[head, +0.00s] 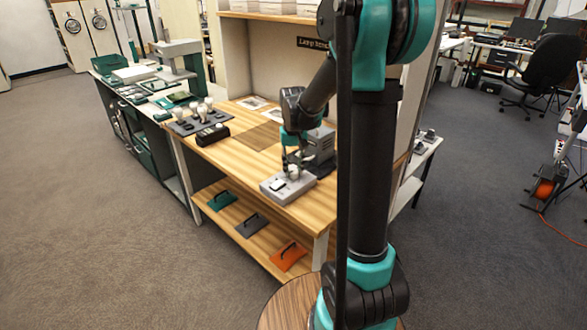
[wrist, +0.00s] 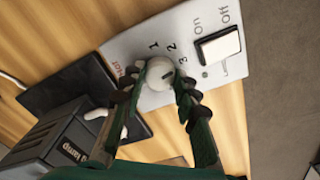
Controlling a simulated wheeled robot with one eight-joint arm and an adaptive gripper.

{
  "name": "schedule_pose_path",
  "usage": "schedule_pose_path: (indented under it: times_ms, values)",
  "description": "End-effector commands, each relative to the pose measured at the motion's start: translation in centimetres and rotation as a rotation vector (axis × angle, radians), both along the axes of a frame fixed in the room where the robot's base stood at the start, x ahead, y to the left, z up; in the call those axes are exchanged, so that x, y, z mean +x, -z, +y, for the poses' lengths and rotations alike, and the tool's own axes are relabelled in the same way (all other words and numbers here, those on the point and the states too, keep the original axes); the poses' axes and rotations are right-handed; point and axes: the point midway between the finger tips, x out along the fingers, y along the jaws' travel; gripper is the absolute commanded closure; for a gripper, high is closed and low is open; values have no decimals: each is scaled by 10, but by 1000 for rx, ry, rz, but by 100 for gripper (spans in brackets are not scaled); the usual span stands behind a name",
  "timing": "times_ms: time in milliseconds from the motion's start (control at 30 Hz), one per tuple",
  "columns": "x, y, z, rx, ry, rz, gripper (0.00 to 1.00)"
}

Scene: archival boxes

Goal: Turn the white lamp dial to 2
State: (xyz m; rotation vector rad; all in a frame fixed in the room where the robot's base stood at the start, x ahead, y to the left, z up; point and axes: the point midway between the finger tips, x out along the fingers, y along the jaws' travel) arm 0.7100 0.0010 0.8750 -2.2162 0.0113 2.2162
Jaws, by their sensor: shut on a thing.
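The white lamp dial (wrist: 156,84) sits on a pale grey control box (wrist: 125,50), with printed numbers 1, 2 and 3 around it. My gripper (wrist: 160,70) has one finger on each side of the dial and is closed on it. A short dark mark on the dial's face slants to the right, roughly towards the 3 side; I cannot tell exactly which number it lines up with. In the head view my gripper (head: 291,170) is down at the box (head: 274,193), and the dial is hard to make out there.
A white On/Off rocker switch (wrist: 219,46) lies right of the dial. A dark grey lamp unit (wrist: 62,140) stands close behind the box on the wooden bench (head: 225,150). Bulbs on a dark tray (head: 186,127) stand further left. The shelf below holds coloured panels (head: 288,256).

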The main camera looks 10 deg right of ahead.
Motion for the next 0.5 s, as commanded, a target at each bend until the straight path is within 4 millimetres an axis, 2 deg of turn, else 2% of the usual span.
schedule_pose_path:
  times_ms: [500]
  values:
    - [0, 0, 0, 0, -391, 0, 99]
